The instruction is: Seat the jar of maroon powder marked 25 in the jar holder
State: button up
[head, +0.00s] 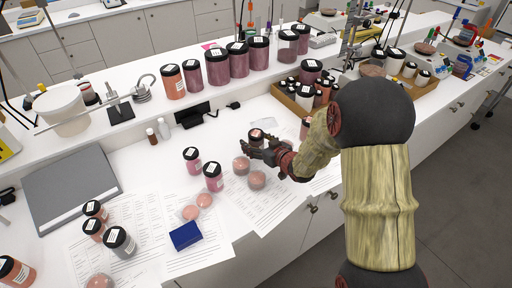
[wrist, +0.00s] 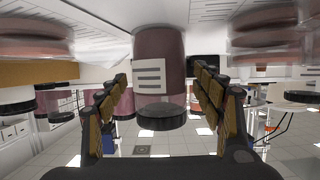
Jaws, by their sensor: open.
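My gripper (head: 252,147) is open over the front part of the bench, with its fingers pointing left. In the wrist view, which looks upside down, a dull maroon jar (wrist: 174,55) with a black lid and a white label stands between the two fingers of my gripper (wrist: 160,76), with gaps at both sides. A jar (head: 256,135) shows just behind the fingers in the head view, partly hidden by them. The marks on the labels are too small to read, so I cannot tell which jar is number 25. I cannot make out the jar holder for certain.
Pink-filled round dishes (head: 257,180) lie close in front of my gripper. Two dark-lidded jars (head: 213,178) stand to its left, near a blue box (head: 186,236). A cardboard tray (head: 290,97) of jars stands behind. A row of jars (head: 239,62) fills the raised shelf.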

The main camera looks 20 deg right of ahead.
jog(key=shift+c, duration=0.2)
jog(key=c, duration=1.3)
jog(key=shift+r, duration=0.15)
